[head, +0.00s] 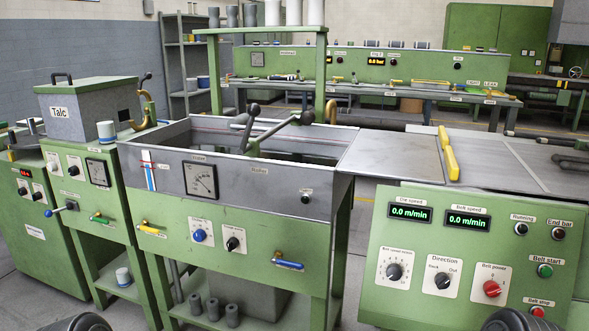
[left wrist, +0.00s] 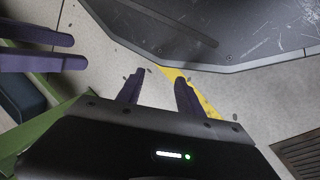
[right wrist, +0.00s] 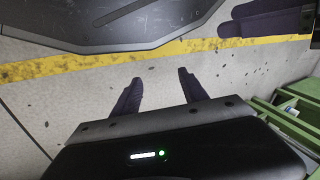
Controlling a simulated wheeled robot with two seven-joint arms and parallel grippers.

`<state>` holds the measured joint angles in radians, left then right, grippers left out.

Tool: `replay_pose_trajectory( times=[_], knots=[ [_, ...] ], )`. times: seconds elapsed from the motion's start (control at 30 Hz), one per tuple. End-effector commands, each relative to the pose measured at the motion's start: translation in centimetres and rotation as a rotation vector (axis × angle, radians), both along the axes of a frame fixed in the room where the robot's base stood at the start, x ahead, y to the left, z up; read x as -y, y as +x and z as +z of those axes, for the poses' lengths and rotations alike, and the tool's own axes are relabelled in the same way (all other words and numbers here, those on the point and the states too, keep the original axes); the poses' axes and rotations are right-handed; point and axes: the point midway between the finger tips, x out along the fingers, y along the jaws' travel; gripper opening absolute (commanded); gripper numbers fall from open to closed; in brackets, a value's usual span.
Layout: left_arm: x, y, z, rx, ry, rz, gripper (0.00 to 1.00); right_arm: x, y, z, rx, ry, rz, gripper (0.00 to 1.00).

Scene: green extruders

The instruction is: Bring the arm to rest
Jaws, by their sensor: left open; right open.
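My left gripper (left wrist: 158,78) shows in the left wrist view with its two dark fingers apart and nothing between them. It hangs over pale floor with a yellow stripe beyond the fingers. My right gripper (right wrist: 160,80) shows in the right wrist view, also with fingers apart and empty, over pale floor short of a yellow line. Neither gripper's fingers show in the head view; only dark rounded parts of mine stand at its bottom edge. Neither gripper touches anything that I can see.
In the head view a green water trough (head: 256,182) stands ahead, with a talc box (head: 85,112) on the left and a control panel (head: 468,262) on the right. A yellow bar (head: 448,155) lies on the grey table. Green equipment (right wrist: 292,125) shows at right in the right wrist view.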

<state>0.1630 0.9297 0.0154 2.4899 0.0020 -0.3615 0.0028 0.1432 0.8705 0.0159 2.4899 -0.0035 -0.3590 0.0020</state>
Motion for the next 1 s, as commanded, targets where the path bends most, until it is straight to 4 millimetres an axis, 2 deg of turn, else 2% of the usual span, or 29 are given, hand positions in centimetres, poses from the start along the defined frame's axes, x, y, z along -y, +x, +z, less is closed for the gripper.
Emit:
replay_pose_trajectory(
  times=[0.03,0.07,0.1,0.37,0.47,0.6,0.7,0.83,1.0],
  knots=[
    [0.0,0.0,0.0,0.000,0.000,0.000,0.43,-0.4,-2.2,-1.2,-0.054,0.007,0.003,0.51],
    [0.0,0.0,0.0,0.000,0.000,0.000,0.43,-0.6,-3.4,-1.9,-0.084,0.011,0.002,0.51],
    [0.0,-0.1,2.4,-0.002,0.000,-0.001,0.43,-0.4,-2.7,0.9,-0.069,0.010,-0.001,0.51],
    [0.3,-0.3,9.6,-0.005,-0.005,-0.008,0.43,-0.7,-2.8,8.2,-0.069,0.013,0.004,0.51],
    [0.5,-0.4,13.3,-0.007,-0.007,-0.012,0.43,-0.8,-2.9,11.9,-0.070,0.015,0.007,0.51],
    [0.7,-0.6,19.2,-0.010,-0.011,-0.017,0.43,-1.0,-3.1,17.8,-0.073,0.018,0.013,0.51],
    [0.9,-0.8,22.5,-0.013,-0.013,-0.021,0.43,-1.1,-3.2,21.1,-0.075,0.019,0.016,0.51],
    [1.0,-0.9,25.2,-0.015,-0.015,-0.024,0.43,-1.3,-3.4,23.7,-0.077,0.021,0.019,0.51],
    [1.0,-1.0,26.0,-0.017,-0.017,-0.026,0.43,-1.3,-3.4,24.6,-0.079,0.022,0.021,0.51]
  ],
)
